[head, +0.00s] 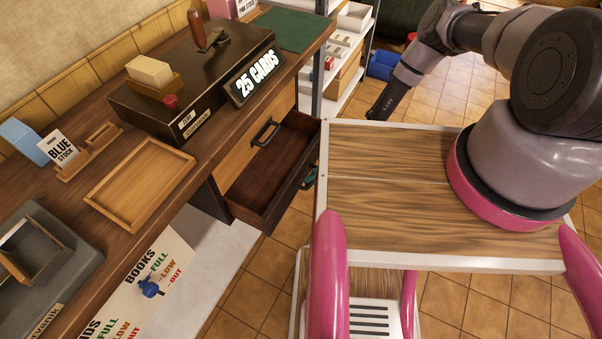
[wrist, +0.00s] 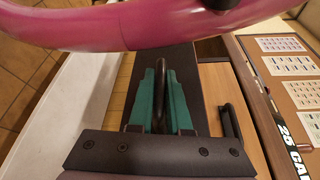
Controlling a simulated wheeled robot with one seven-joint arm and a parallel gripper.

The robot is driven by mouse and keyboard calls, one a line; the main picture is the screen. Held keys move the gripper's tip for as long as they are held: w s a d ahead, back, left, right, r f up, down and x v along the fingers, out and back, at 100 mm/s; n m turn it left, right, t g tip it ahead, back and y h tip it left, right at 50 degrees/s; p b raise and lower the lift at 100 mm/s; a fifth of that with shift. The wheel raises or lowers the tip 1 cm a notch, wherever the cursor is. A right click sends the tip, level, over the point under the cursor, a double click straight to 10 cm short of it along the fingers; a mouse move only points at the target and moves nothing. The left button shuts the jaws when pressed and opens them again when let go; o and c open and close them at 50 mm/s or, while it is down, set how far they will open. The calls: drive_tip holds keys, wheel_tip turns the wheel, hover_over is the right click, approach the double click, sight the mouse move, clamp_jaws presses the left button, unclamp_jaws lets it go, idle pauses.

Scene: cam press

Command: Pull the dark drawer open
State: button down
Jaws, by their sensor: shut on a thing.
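The dark drawer (head: 262,187) stands pulled out from under the counter, and its empty brown inside shows in the head view. Its dark front (wrist: 206,88) shows in the wrist view. My gripper (head: 309,177) is at the outer side of that front, mostly hidden behind the drawer and the trolley edge in the head view. In the wrist view, the teal fingers of my gripper (wrist: 160,92) are shut on the drawer's dark bar handle (wrist: 160,78), one on each side of it.
A light wood drawer front (head: 267,148) with a black handle is behind the open drawer. A wood-topped trolley (head: 390,160) stands close to its right. The counter (head: 205,150) carries a dark press box (head: 200,85) and a wooden tray (head: 140,182). Tiled floor shows below.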

drive_tip(key=shift+s+d, duration=0.3)
drive_tip(key=shift+d, duration=0.5)
drive_tip(key=c, duration=0.9)
unclamp_jaws()
drive_tip(key=shift+o, duration=0.2)
drive_tip(key=f+v, duration=0.1)
drive_tip(key=v, duration=0.9)
drive_tip(key=shift+w+d+r, duration=0.3)
drive_tip(key=shift+w+r, duration=0.05)
drive_tip(key=shift+r, duration=0.15)
